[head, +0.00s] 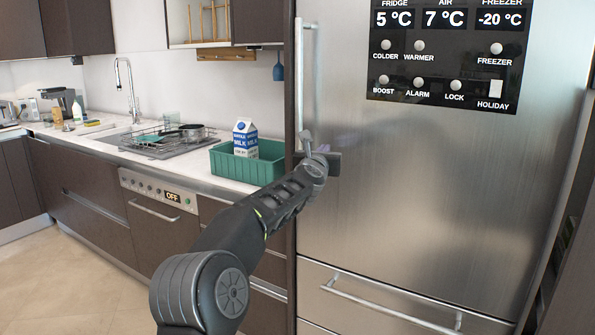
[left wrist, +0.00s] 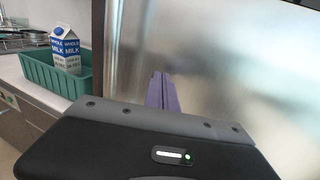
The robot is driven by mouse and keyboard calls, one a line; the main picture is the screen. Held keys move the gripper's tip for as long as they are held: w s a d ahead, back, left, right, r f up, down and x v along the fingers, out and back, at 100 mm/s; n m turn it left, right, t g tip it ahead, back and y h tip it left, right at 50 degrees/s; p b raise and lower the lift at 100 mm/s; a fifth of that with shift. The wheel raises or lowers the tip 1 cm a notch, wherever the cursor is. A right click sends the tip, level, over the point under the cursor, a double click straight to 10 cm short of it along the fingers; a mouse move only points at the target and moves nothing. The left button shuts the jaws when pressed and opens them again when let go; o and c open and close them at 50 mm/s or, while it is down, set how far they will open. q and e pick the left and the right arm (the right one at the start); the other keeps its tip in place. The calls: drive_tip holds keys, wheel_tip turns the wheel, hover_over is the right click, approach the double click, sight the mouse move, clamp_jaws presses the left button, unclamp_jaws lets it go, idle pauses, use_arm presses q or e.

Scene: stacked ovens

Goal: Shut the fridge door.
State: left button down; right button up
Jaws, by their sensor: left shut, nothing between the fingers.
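The fridge door (head: 430,170) is a tall brushed-steel panel with a vertical bar handle (head: 300,75) along its left edge. It looks shut or nearly shut, about in line with the drawer front below; a small gap cannot be ruled out. My left gripper (head: 323,148) is in front of the door's left part, near the handle's lower end. In the left wrist view its purple fingers (left wrist: 161,92) are together, empty, and point at the steel door (left wrist: 215,60). Whether they touch it cannot be told. My right gripper is not in view.
A freezer drawer (head: 375,305) with a bar handle lies below the door. A black display panel (head: 447,50) is on the door. Left of the fridge, a counter holds a green crate (head: 232,166) with a milk carton (head: 245,138), and a dish rack (head: 165,145).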

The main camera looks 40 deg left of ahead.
use_arm(q)
drive_tip(key=s+d+b, duration=0.1)
drive_tip(key=s+b, duration=0.3)
drive_tip(key=s, duration=0.7)
drive_tip(key=shift+d+f+b, duration=0.3)
drive_tip(key=shift+b, duration=0.1)
drive_tip(key=shift+s, duration=0.1)
